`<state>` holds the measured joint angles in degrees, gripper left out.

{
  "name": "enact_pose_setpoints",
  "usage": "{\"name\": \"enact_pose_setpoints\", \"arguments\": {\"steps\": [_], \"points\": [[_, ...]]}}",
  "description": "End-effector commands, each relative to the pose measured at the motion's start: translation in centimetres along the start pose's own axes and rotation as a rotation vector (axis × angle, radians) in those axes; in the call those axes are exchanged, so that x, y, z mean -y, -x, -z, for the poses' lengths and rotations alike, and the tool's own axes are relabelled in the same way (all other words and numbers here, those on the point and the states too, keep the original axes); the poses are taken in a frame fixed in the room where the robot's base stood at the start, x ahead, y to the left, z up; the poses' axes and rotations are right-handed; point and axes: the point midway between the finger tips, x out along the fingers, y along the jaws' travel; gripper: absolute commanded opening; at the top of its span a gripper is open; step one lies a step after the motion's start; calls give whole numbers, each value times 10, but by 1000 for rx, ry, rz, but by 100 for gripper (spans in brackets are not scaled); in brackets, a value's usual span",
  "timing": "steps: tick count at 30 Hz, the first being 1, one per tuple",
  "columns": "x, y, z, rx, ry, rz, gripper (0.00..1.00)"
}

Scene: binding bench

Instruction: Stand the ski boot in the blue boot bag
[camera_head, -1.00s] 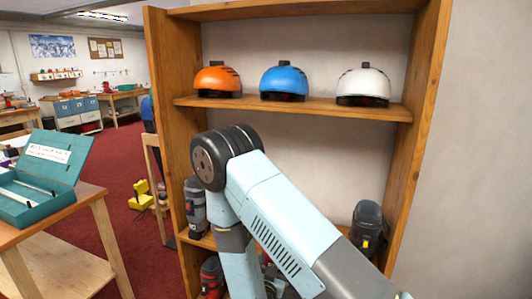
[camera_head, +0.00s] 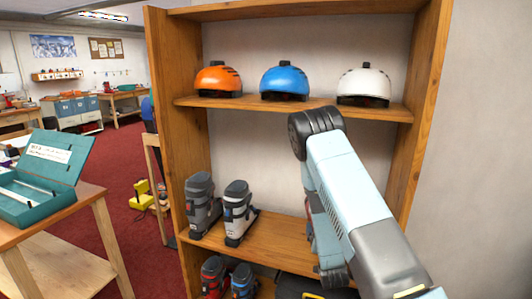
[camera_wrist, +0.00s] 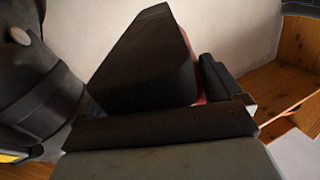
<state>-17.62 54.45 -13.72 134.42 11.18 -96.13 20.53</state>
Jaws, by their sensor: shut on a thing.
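My gripper (camera_wrist: 192,70) is shut in the wrist view, with a narrow strip of red between its dark fingers. I take this to be part of the ski boot; most of it is hidden. In the head view my arm covers the gripper and its load, at the right of the middle shelf. I cannot make out the blue boot bag for certain; a small blue shape (camera_head: 148,112) shows behind the shelf's left side.
The wooden shelf unit (camera_head: 172,150) holds orange, blue and white helmets above. A grey boot (camera_head: 202,205) and a white-and-grey boot (camera_head: 238,213) stand on the middle shelf, with red (camera_head: 213,277) and blue (camera_head: 243,281) boots below. A bench with a teal case (camera_head: 52,165) is at left.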

Motion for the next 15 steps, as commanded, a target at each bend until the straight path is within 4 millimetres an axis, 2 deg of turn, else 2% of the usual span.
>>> {"name": "enact_pose_setpoints", "arguments": {"steps": [3, 6, 15], "points": [[-15, -4, 5, 0, 3, 14, 12], [-22, -6, 7, 4, 5, 24, 12], [-26, -6, 7, 6, 4, 27, 12]]}}
